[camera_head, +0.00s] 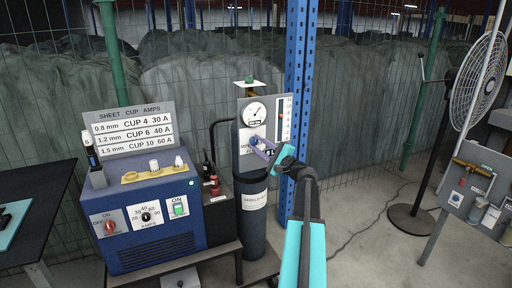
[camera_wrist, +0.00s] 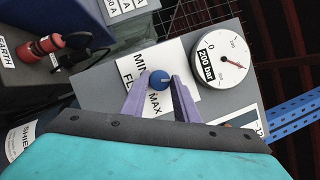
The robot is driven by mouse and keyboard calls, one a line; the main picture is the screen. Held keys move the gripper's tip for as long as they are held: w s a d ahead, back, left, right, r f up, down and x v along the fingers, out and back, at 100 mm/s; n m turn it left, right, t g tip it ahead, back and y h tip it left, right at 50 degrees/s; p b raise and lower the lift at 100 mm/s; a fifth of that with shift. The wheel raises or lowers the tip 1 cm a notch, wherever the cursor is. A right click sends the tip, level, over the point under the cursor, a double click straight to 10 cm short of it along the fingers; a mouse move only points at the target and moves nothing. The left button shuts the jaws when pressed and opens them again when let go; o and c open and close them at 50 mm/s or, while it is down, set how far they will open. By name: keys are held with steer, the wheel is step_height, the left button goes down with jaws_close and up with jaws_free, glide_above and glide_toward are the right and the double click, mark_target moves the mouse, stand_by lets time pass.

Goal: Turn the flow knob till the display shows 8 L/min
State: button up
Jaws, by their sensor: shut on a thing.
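The blue flow knob (camera_wrist: 159,79) sits on a white label with partly covered lettering that includes "MIN" and "MAX", on the grey panel (camera_wrist: 105,92). My gripper (camera_wrist: 163,82) has its purple fingers on either side of the knob, shut on it. In the head view my gripper (camera_head: 256,143) reaches the panel from the lower right. A round gauge (camera_wrist: 223,59) marked "200 bar" is right of the knob. A tall white scale (camera_head: 285,119) is at the panel's right; its reading is too small to tell. In the wrist view the scale is mostly hidden.
The panel stands above a dark cylinder (camera_head: 252,222). A blue welding machine (camera_head: 155,245) with switches is on the left. A blue post (camera_head: 296,70) rises close behind my arm.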

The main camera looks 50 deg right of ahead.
steer(key=shift+d+r, duration=0.1)
steer(key=o, duration=1.1)
steer(key=shift+c, duration=0.2)
steer(key=s+f+b, duration=0.1)
steer(key=s+f, duration=0.1)
steer(key=s, duration=1.1)
steer(key=shift+s+a+f+b, duration=0.25)
steer(key=shift+a+f+b, duration=0.05)
steer(key=shift+f+b, duration=0.1)
